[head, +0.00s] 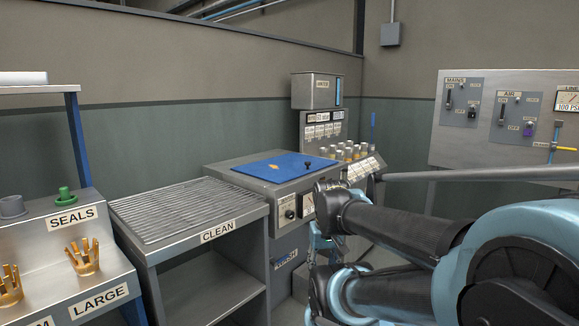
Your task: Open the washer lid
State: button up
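The washer (230,170) is a grey metal cabinet in the middle of the head view, just right of the slatted rack. Its blue lid (285,172) lies flat on top, closed as far as I can see. A small black knob (307,165) stands near the lid's right side, and a small tan mark shows on the lid. My arm, black and light blue, comes in from the right and covers part of the washer's front right. I cannot make out my gripper; no fingers show.
The slatted rack labelled CLEAN (175,214) adjoins the washer on the left. A SEALS stand (93,215) with brass pieces is at far left. A panel with several bottles (345,153) stands behind the washer's right side. A grey bar (470,173) crosses at right.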

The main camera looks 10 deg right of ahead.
aim_at(277, 169)
jog(key=z, duration=1.55)
jog(key=k, duration=0.95)
jog(key=u, duration=1.15)
jog(key=i, duration=1.65)
